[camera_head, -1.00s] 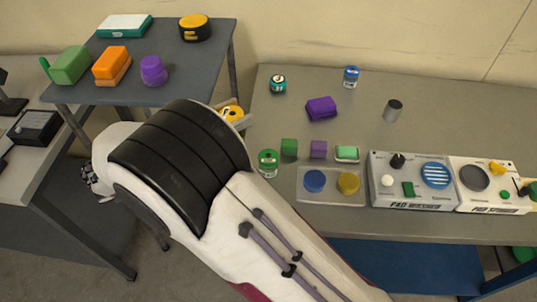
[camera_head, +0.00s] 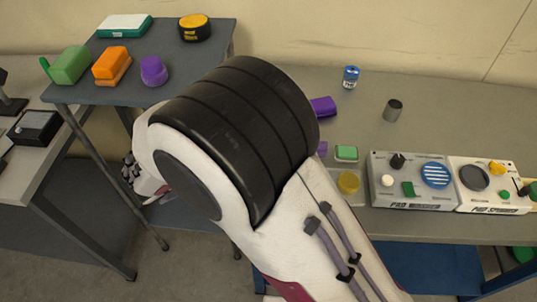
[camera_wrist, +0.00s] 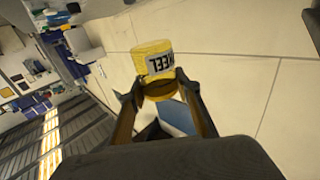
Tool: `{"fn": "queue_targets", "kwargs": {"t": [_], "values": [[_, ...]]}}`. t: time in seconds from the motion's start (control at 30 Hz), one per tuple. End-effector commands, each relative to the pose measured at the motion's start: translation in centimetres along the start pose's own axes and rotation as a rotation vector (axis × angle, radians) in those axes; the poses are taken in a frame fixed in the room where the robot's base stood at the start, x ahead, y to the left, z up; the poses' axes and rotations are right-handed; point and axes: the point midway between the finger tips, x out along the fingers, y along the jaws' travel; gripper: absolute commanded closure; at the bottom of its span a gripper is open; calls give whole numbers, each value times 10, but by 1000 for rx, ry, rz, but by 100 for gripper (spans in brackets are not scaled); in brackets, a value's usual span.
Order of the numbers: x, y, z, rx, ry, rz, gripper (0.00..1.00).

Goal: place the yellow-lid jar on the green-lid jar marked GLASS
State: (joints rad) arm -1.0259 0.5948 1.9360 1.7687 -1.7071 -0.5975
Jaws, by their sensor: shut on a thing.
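My gripper (camera_wrist: 158,84) is shut on the yellow-lid jar (camera_wrist: 153,58) in the wrist view. The jar is yellow with a grey label, whose dark letters are tilted and hard to read, and sits between the fingertips.
A side shelf (camera_head: 185,72) holds several items. The back right of the bench is clear.

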Motion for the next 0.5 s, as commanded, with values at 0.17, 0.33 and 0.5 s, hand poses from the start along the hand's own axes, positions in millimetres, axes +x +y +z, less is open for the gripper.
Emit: {"fn": "queue_targets", "kwargs": {"t": [0.17,0.33,0.5], "values": [[0,0,3,-1,0,0,85],[0,0,17,-3,1,1,85],[0,0,39,-4,0,0,85]]}}
